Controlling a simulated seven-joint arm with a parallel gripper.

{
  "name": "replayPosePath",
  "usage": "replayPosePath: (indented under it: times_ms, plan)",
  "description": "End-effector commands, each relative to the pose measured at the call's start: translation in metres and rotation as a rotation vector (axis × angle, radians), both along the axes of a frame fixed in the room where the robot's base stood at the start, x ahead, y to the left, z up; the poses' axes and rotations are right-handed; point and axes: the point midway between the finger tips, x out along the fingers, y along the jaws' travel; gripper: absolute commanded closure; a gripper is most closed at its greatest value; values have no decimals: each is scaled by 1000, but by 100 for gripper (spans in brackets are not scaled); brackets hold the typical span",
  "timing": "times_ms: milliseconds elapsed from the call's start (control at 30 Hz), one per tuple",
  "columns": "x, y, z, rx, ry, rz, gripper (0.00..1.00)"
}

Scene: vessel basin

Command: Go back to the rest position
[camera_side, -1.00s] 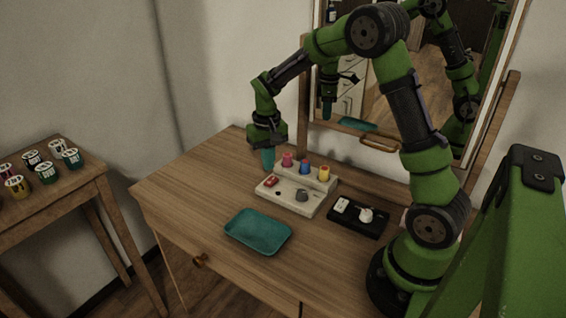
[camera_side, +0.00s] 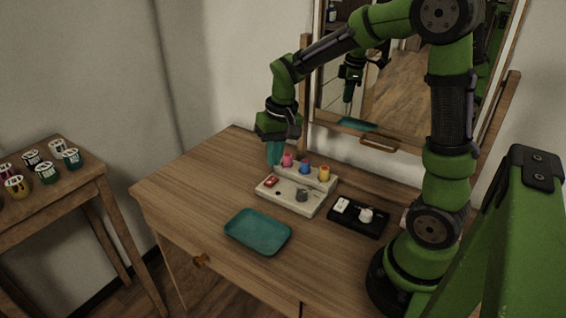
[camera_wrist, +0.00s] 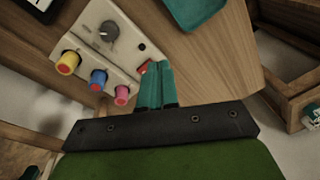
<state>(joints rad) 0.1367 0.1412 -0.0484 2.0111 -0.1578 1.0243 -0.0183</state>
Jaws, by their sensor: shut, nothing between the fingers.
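My gripper (camera_side: 274,153) has teal fingers and hangs pointing down at the back left corner of the white control box. The fingers are closed together with nothing between them. They also show in the wrist view (camera_wrist: 158,85), where they overlap the edge of the box near its red switch. The white control box (camera_side: 312,208) carries pink, blue and yellow buttons on its raised back, a grey knob (camera_side: 302,195) and a red switch (camera_side: 271,182). I cannot tell whether the fingertips touch the box.
A teal tray (camera_side: 258,232) lies empty at the front of the wooden table (camera_side: 190,195). A black box (camera_side: 356,219) with a white switch and white knob stands right of the control box. A mirror (camera_side: 400,90) stands behind. A side table at left holds several cups (camera_side: 46,171).

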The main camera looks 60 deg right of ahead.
Motion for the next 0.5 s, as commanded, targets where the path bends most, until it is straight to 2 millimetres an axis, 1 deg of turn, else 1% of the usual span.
replayPosePath:
  times_ms: [33, 200, 300, 400, 500]
  plan:
    - [-14, 11, 15, 8, -47, 10, 100]
    - [-56, 41, 50, 32, -191, 44, 100]
    - [-81, 56, 65, 44, -279, 66, 100]
    - [-102, 68, 75, 52, -359, 89, 100]
    - [-118, 76, 83, 58, -425, 108, 100]
